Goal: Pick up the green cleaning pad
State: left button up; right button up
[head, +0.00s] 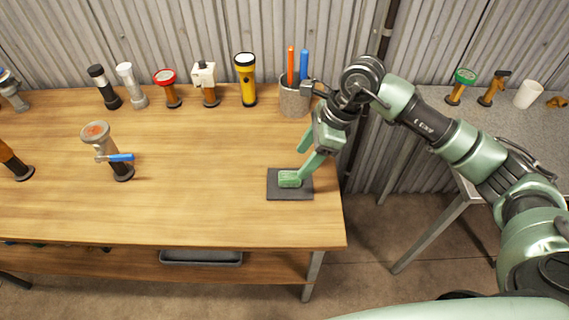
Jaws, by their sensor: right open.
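The green cleaning pad (289,179) lies on a dark square mat (276,192) near the right edge of the wooden table. My right gripper (307,160) points down just above and beside the pad, on its upper right. Its fingers are green, much like the pad, and its jaws are open. I cannot tell whether a fingertip touches the pad. My left gripper is not in view.
A grey cup (294,100) with an orange and a blue marker stands behind the gripper. A flashlight-like item (104,150) with a blue handle stands left. The wooden table (215,150) is clear between.

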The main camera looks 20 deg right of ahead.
aim_at(290, 176)
jog(key=p+x, duration=0.1)
jog(key=x, duration=0.2)
jog(key=shift+s+a+f, duration=0.1)
jog(key=shift+a+f, duration=0.05)
jog(key=x, duration=0.2)
jog(key=p+x, duration=0.1)
jog(key=shift+w+f, duration=0.3)
jog(key=shift+a+f, duration=0.15)
jog(key=shift+f, duration=0.05)
grip_shut()
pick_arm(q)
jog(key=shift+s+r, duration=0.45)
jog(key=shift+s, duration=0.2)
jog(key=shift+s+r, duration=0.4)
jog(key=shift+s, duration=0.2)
pick_arm(e)
jog(key=shift+r, duration=0.15)
